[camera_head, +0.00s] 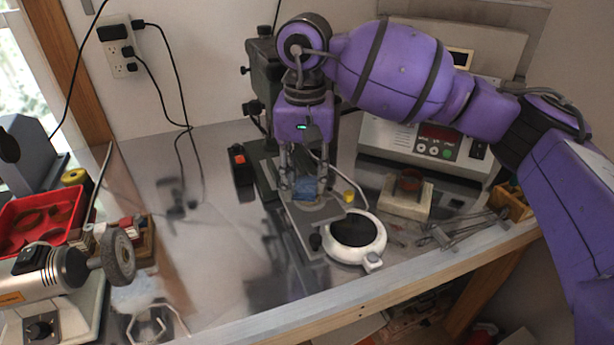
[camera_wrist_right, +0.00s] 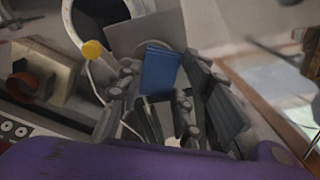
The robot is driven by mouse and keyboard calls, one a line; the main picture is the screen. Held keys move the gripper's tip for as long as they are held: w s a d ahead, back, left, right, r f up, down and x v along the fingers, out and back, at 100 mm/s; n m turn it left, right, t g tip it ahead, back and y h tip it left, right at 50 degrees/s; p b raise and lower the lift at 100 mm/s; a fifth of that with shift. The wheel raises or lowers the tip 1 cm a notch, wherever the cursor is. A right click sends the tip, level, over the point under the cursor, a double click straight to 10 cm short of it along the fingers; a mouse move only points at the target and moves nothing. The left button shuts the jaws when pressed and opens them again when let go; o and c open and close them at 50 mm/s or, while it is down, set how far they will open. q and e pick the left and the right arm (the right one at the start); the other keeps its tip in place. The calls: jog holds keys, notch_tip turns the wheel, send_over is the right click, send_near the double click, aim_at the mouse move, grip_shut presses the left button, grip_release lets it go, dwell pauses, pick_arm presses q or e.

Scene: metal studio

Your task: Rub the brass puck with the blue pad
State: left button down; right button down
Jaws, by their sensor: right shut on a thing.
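My right gripper (camera_head: 304,182) points down over a grey metal plate (camera_head: 309,238) near the middle of the bench. It is shut on the blue pad (camera_head: 305,188). The blue pad also shows between the fingers in the right wrist view (camera_wrist_right: 160,72), close to the plate (camera_wrist_right: 148,38). A small tan patch at the pad's lower edge in the head view may be the brass puck; it is mostly hidden, and I cannot tell whether the pad touches it. My left gripper is not in view.
A white round device with a black top (camera_head: 357,253) stands right of the plate. A machine with a red display (camera_head: 437,138) is behind. A grinder wheel (camera_head: 118,258) and red tray (camera_head: 72,195) are at left. The bench between is mostly clear.

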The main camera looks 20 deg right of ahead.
jog(key=shift+s+d, duration=0.35)
jog(key=shift+d, duration=0.35)
jog(key=shift+w+a, duration=0.4)
jog(key=shift+a, duration=0.45)
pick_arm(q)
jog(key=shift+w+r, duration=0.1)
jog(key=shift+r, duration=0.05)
